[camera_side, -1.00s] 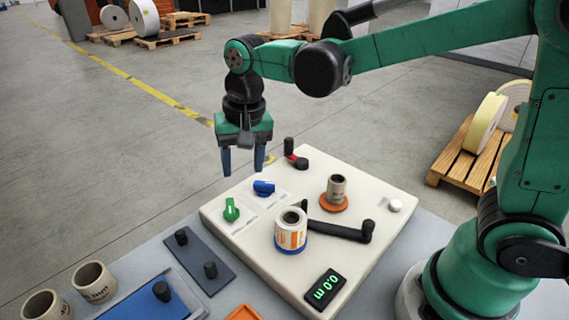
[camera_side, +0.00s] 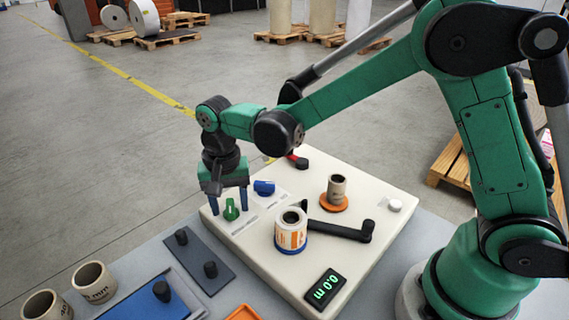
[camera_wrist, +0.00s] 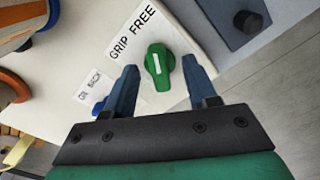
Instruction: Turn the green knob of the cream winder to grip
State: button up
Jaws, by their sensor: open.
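The green knob (camera_side: 231,210) stands near the left corner of the cream winder (camera_side: 375,190). My gripper (camera_side: 229,213) is lowered over it, with one blue finger on each side. In the wrist view the green knob (camera_wrist: 162,78) lies between the spread fingertips of my gripper (camera_wrist: 160,68), with a visible gap on both sides. The knob carries a white pointer line, roughly upright in that view. A white label (camera_wrist: 108,62) beside it reads GRIP FREE; which word the pointer marks is hard to tell.
A blue knob (camera_side: 264,188) sits close beside, partly behind a finger in the wrist view. A label roll (camera_side: 291,232), a black crank arm (camera_side: 340,230) and a cardboard core (camera_side: 337,188) stand farther right. A dark plate with pegs (camera_side: 195,258) lies in front.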

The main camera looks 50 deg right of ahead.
jog(key=shift+c, duration=0.3)
grip_shut()
jog(key=n, duration=0.3)
jog(key=shift+n, duration=0.4)
jog(key=n, duration=0.3)
jog(key=shift+n, duration=0.3)
jog(key=n, duration=0.6)
jog(key=shift+n, duration=0.4)
